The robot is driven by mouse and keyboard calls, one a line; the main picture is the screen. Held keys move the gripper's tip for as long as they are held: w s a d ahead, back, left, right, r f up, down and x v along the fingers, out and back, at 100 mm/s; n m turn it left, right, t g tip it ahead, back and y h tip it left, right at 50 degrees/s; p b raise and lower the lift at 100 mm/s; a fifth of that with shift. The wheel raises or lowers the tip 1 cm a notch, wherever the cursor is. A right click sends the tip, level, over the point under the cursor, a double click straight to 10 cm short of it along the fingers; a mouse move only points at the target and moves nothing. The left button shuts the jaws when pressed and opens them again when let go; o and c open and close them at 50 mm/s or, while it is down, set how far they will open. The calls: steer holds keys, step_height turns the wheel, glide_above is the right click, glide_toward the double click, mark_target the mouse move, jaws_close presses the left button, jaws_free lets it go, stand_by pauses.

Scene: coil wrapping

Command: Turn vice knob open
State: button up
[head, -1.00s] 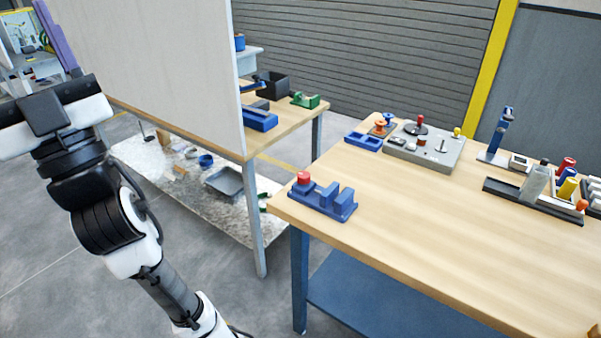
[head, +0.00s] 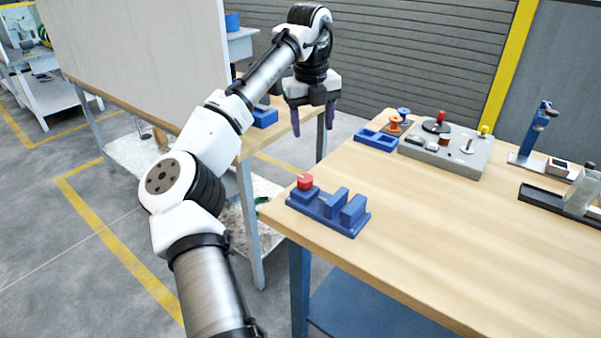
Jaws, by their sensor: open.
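A blue vice (head: 330,208) sits on the near left corner of the wooden table. Its red knob (head: 305,181) is at the vice's left end. The vice has two upright blue jaws with a gap between them. My gripper (head: 312,122) hangs above and behind the vice in the picture, pointing down, with two purple fingers apart and nothing between them. It does not touch the knob or the vice.
The wooden table (head: 440,230) is clear in front and to the right of the vice. A blue tray (head: 376,140), orange and blue spools and a grey board (head: 447,155) with a red-topped part stand at the back. A white panel (head: 140,65) stands on the left bench.

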mark_target(305, 178)
steer(key=shift+m+g+y, duration=0.3)
steer(key=shift+g, duration=0.2)
steer(key=f, duration=0.4)
steer(key=a+f, duration=0.1)
steer(key=f, duration=0.8)
steer(key=shift+s+a+f, duration=0.3)
steer(key=shift+s+f, duration=0.1)
steer(key=c, duration=1)
